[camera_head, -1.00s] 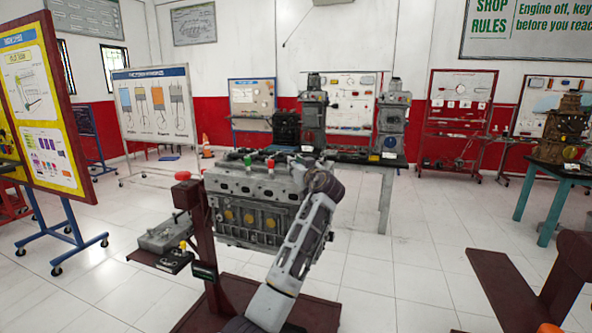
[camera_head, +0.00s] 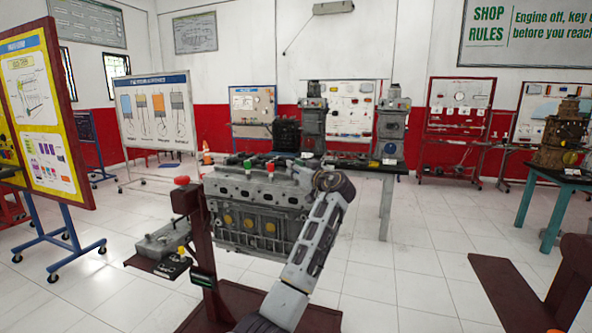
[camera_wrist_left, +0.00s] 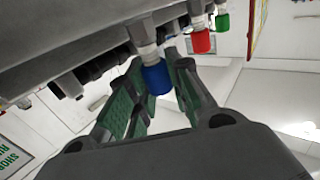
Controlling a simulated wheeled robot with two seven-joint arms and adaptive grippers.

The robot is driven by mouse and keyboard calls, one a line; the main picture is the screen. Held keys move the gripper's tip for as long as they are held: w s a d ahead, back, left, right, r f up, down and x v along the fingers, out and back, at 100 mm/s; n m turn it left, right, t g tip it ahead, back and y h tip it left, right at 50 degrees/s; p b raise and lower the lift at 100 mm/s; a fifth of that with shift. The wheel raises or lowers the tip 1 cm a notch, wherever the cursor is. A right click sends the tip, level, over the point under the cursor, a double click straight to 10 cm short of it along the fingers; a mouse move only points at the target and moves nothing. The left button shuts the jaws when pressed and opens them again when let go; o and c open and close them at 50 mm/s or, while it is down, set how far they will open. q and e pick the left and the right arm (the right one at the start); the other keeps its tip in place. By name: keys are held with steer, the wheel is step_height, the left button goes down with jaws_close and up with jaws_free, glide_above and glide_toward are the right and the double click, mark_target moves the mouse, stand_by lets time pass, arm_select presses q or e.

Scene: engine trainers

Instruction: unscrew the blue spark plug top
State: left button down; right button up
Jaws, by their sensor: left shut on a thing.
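The blue spark plug top (camera_wrist_left: 157,78) sits on a metal plug at the engine's edge in the left wrist view. My left gripper (camera_wrist_left: 161,73) has its green-padded fingers on either side of it and is shut on it. In the head view my left gripper (camera_head: 308,163) is at the top right of the grey engine (camera_head: 258,203), and the blue top is hidden there. The green top (camera_head: 248,163) and red top (camera_head: 270,165) stand left of the gripper; the wrist view also shows the red top (camera_wrist_left: 201,42) and green top (camera_wrist_left: 222,22). My right gripper is out of view.
The engine hangs on a dark red stand (camera_head: 203,240) with a side tray (camera_head: 160,264). A dark workbench (camera_head: 370,164) with more engines stands behind. A yellow poster board (camera_head: 40,115) is at left, a dark red frame (camera_head: 510,290) at right. Floor between is clear.

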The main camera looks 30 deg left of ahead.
arm_select(q)
steer(key=c, duration=1.3)
jaws_free()
steer(key=shift+v, duration=6)
